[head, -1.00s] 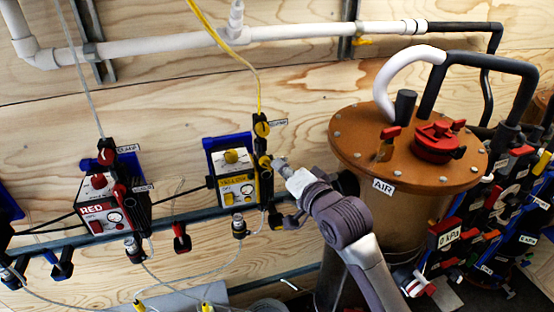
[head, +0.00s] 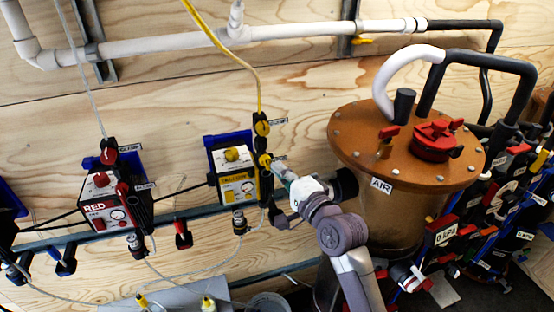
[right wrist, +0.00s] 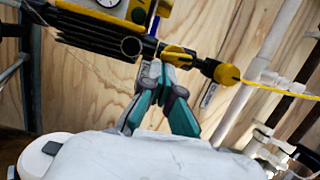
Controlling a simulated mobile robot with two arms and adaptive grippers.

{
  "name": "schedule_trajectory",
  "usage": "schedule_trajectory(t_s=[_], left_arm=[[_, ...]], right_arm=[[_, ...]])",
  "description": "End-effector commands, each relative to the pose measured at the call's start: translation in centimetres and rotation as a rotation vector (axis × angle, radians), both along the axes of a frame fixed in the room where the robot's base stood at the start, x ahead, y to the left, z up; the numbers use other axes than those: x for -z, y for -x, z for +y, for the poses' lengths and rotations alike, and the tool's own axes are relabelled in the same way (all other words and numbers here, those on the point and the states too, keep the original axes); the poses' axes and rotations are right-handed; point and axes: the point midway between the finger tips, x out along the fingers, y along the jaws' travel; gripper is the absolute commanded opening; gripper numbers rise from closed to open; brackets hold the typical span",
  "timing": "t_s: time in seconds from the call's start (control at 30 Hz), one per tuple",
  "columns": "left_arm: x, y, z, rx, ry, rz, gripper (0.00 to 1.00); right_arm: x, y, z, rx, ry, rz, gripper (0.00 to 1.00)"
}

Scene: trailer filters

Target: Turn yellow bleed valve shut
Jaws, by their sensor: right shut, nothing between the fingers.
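The yellow-marked box (head: 239,188) hangs on the wood wall, with a round gauge and a dark fitting strip on its right side. Two yellow valve handles sit on that strip: an upper one (head: 262,128) beside a small label and a lower one (head: 264,160). In the right wrist view they are the end handle (right wrist: 227,75) and the nearer handle (right wrist: 180,57). My right gripper (head: 278,165) is at the lower handle; its teal fingers (right wrist: 162,68) are shut and empty, tips against or just beside it. Contact is unclear. My left gripper is not in view.
A red box (head: 105,208) hangs to the left on the same rail. The copper-coloured AIR tank (head: 400,150) stands close to the right of my right arm. A yellow hose (head: 240,55) runs up from the upper valve. A white pipe crosses the wall above.

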Motion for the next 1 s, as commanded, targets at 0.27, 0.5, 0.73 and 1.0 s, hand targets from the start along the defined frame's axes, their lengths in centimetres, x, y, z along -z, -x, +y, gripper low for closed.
schedule_trajectory(t_s=[0.27, 0.5, 0.73, 1.0], left_arm=[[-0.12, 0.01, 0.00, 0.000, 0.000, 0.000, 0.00], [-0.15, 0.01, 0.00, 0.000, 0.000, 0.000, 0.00], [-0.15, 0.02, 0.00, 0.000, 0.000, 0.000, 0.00], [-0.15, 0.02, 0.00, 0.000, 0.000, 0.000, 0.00]], right_arm=[[0.12, 0.00, 0.04, 0.000, -0.046, 0.015, 0.00], [0.16, 0.02, 0.07, 0.000, -0.062, 0.020, 0.00], [0.16, 0.03, 0.08, -0.001, -0.066, 0.021, 0.00], [0.16, 0.03, 0.08, 0.000, -0.066, 0.021, 0.00]])
